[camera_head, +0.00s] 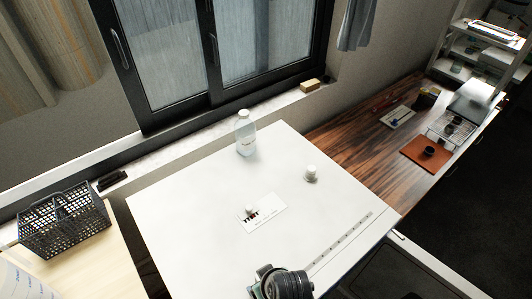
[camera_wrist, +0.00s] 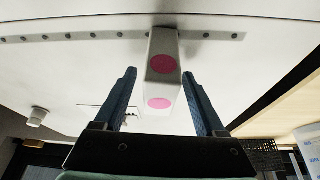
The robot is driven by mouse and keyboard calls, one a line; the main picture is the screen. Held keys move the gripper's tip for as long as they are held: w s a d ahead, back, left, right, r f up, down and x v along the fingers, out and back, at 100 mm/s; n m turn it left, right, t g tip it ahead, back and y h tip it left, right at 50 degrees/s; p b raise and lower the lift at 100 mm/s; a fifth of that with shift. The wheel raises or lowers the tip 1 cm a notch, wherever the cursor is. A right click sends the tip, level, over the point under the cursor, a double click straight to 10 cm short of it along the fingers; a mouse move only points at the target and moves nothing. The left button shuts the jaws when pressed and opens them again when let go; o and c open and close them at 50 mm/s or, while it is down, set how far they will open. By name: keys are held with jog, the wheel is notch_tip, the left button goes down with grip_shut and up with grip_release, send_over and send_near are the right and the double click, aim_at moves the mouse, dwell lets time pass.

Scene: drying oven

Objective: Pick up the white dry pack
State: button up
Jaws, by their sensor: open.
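A long white pack with two round pink marks (camera_wrist: 163,48) shows in the wrist view, between my fingers in the picture. I take it for the white dry pack. In the head view, my dark arm parts are at the bottom edge, and the pack cannot be made out there.
The white table (camera_head: 185,215) holds a clear bottle (camera_head: 245,133), a small white container (camera_head: 311,173) and a printed card (camera_head: 262,213) with a small item on it. A black basket (camera_head: 65,220) stands at left. A wooden counter (camera_head: 350,130) is at right. The table's left part is clear.

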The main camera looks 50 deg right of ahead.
grip_shut()
dwell(0.4)
